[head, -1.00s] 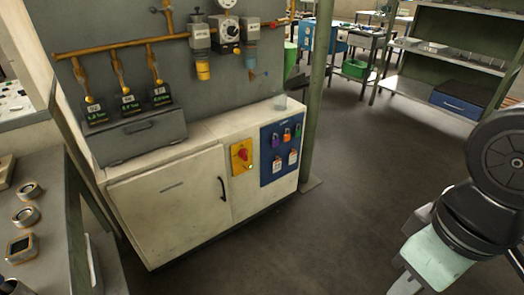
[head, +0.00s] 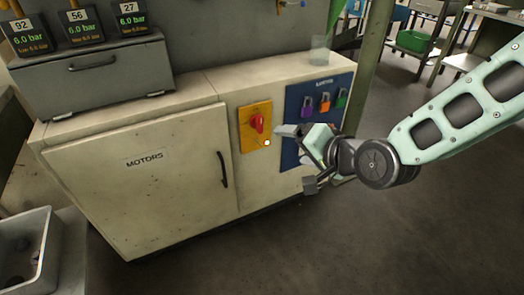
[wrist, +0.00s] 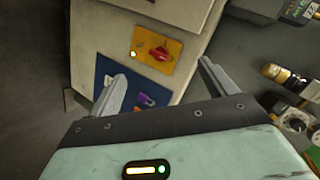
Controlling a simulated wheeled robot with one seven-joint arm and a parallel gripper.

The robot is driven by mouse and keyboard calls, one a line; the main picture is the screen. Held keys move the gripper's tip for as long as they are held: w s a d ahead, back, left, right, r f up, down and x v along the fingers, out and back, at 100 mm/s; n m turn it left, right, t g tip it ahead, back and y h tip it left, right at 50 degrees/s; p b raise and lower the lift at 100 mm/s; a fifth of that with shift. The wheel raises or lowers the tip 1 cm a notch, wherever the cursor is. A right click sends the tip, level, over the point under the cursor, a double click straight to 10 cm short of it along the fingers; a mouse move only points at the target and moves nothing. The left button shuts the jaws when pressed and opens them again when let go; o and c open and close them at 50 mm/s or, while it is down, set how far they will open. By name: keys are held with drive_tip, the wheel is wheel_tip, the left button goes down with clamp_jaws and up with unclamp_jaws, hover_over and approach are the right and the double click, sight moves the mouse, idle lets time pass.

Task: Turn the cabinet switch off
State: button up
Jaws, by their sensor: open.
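The cabinet switch is a red rotary knob (head: 257,124) on a yellow plate (head: 247,138), on the front of the cream cabinet (head: 130,190). A small lit yellow spot shows at the plate's lower right. In the wrist view the red knob (wrist: 160,54) shows ahead, between and beyond the fingers. My gripper (head: 300,158) is open and empty, just right of the yellow plate and in front of the blue panel. It appears apart from the knob. The gripper hides much of the lower blue panel.
The blue panel (head: 338,88) carries several coloured padlocks. The cabinet door marked MOTORS has a black handle (head: 222,168). A grey box (head: 100,80) with pressure displays and a clear glass (head: 319,50) stand on top. A grey bin (head: 40,245) is at lower left. Floor at right is open.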

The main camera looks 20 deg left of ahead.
drive_tip(key=w+a+f+m+t+y+b, duration=0.3)
drive_tip(key=w+f+m+t+b, duration=0.35)
drive_tip(key=f, duration=0.55)
drive_tip(key=g+b, duration=0.1)
drive_tip(key=b, duration=0.5)
approach(261, 126)
drive_tip(key=shift+m, duration=0.45)
drive_tip(key=x, duration=0.8)
drive_tip(key=shift+f, duration=0.1)
drive_tip(key=shift+w+a+b, duration=0.35)
drive_tip(key=shift+w+a, duration=0.1)
drive_tip(key=shift+a, duration=0.05)
drive_tip(key=c, duration=1)
